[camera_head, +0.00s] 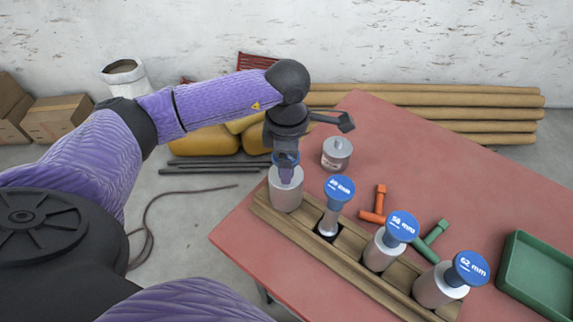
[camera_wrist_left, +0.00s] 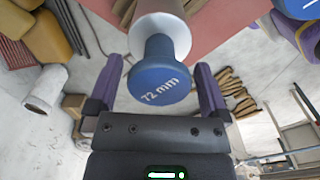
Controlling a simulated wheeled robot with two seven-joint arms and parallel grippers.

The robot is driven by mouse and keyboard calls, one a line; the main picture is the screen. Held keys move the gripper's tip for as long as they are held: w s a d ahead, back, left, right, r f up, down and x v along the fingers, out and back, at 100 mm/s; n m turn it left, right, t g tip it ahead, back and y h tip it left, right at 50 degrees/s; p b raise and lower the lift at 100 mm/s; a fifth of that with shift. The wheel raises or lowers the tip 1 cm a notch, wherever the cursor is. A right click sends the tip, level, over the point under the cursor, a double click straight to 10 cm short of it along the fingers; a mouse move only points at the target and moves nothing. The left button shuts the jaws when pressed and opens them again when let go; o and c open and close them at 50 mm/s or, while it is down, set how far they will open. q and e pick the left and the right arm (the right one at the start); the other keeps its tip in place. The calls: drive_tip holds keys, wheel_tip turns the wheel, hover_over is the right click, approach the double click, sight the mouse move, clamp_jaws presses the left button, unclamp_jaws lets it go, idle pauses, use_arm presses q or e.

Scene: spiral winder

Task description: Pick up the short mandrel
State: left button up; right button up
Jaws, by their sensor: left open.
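Several pale grey mandrels with blue labelled caps stand upright in a wooden rack (camera_head: 320,252) on the red table. The leftmost mandrel (camera_head: 286,192) is wide; its blue cap reads 72 mm in the left wrist view (camera_wrist_left: 160,86). The second mandrel (camera_head: 328,222) is thinner, and the two at right read 56 mm (camera_head: 381,253) and 62 mm (camera_head: 436,290). A squat grey cylinder with a small knob (camera_head: 337,155) stands behind the rack. My left gripper (camera_head: 285,165) is open, pointing down over the leftmost mandrel, its cap between the fingers. My right gripper is out of view.
An orange tool (camera_head: 377,205) and a green tool (camera_head: 432,240) lie on the table (camera_head: 440,165) behind the rack. A green tray (camera_head: 540,275) is at right. Brown tubes (camera_head: 430,95) lie by the wall, and cardboard boxes (camera_head: 55,118) stand at left.

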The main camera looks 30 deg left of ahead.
use_arm(q)
clamp_jaws()
idle(0.3)
idle(0.3)
wheel_tip(320, 180, up, 10)
drive_tip(key=shift+r+p, duration=0.25)
drive_tip(key=shift+p, duration=0.75)
wheel_tip(320, 180, up, 5)
drive_tip(key=p, duration=0.3)
drive_tip(key=shift+f, duration=0.2)
